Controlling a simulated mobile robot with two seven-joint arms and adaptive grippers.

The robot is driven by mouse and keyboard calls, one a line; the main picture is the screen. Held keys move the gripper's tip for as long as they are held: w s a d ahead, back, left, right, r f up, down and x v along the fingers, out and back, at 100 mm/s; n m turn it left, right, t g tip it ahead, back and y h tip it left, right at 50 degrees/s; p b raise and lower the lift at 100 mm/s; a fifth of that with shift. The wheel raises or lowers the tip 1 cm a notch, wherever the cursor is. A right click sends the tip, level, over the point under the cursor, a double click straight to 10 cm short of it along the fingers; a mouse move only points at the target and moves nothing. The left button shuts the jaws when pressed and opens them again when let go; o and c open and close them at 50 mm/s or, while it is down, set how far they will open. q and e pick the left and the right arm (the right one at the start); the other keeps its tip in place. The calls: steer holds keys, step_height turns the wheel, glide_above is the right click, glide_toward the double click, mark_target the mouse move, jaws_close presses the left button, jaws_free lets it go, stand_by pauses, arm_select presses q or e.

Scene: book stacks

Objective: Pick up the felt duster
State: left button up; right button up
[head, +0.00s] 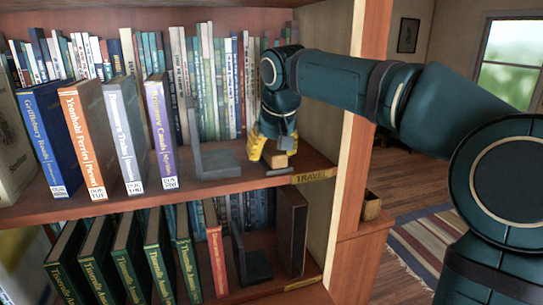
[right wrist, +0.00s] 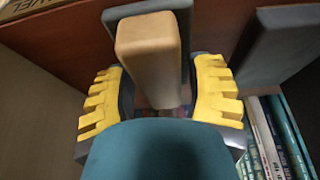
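The felt duster is a pale wooden block over a dark grey felt pad. In the head view the duster (head: 279,161) lies at the right end of the upper shelf, beside the label strip reading "TRAVEL". My right gripper (head: 267,148), with yellow fingers, is down at the duster and hides part of it. In the right wrist view the duster's wooden block (right wrist: 148,50) sits between the two fingers of the right gripper (right wrist: 158,95). The fingers stand apart, one on each side, with narrow dark gaps beside the block. My left gripper is not in view.
A grey bookend (head: 212,160) stands just left of the duster; it also shows in the right wrist view (right wrist: 280,45). Several upright books (head: 120,130) fill the shelf's left part. A wooden side panel (head: 350,150) closes the right side. The lower shelf holds green books (head: 130,255).

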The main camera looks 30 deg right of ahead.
mark_target(273, 148)
jaws_close()
steer(key=shift+s+r, duration=0.1)
steer(key=shift+r, duration=0.4)
steer(key=r, duration=0.2)
steer(key=r+p, duration=0.1)
steer(key=r, duration=0.3)
steer(key=shift+s+a+r, duration=0.1)
steer(key=shift+s+r, duration=0.25)
steer(key=shift+s, duration=0.05)
steer(key=s+a+b, duration=0.1)
steer(key=s+a, duration=0.1)
steer(key=s, duration=0.7)
steer(key=s+a+b, duration=0.1)
steer(key=s+a, duration=0.1)
steer(key=s, duration=0.7)
steer(key=shift+s+a+b, duration=0.25)
steer(key=shift+b, duration=0.15)
steer(key=shift+f, duration=0.1)
